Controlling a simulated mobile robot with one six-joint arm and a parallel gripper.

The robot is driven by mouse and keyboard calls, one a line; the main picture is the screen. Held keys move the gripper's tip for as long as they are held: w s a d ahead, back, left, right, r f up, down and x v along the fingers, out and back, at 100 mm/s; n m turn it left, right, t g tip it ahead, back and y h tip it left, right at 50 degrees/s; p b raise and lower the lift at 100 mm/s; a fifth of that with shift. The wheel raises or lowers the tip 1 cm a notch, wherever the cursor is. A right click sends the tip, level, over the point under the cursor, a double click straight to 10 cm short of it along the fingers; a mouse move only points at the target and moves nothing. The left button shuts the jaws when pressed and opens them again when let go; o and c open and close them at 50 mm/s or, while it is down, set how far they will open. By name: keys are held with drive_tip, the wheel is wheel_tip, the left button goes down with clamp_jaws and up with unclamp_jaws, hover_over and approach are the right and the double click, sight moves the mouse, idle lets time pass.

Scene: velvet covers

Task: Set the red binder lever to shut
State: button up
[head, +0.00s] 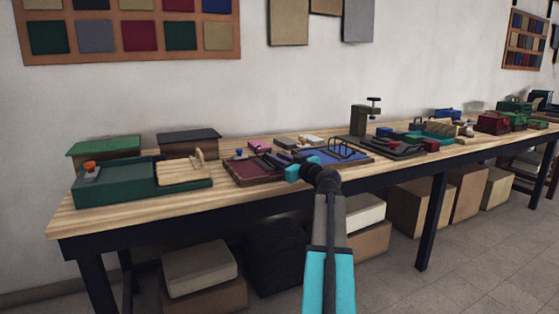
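A dark red, flat, open binder-like item (240,178) lies on the wooden bench, left of the middle in the head view. Dark grey parts lie across it; I cannot make out for sure which is its lever or how that is set. A similar blue one (325,156) with a raised dark wire loop lies just to its right.
The wooden bench (120,213) runs along the wall. A green box with an orange knob (90,168) and a wooden block (185,172) stand left. A dark press (362,120) and several small items stand right. Boxes (200,266) fill the space below.

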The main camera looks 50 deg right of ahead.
clamp_jaws()
drive_tip(key=shift+d+f, duration=0.1)
drive_tip(key=shift+s+d+m+b, duration=0.2)
drive_tip(key=shift+m+b, duration=0.3)
drive_tip(key=shift+m, duration=0.3)
drive_tip(key=o, duration=0.6)
unclamp_jaws()
drive_tip(key=shift+o, duration=0.2)
drive_tip(key=shift+w, duration=0.1)
drive_tip(key=shift+a, duration=0.1)
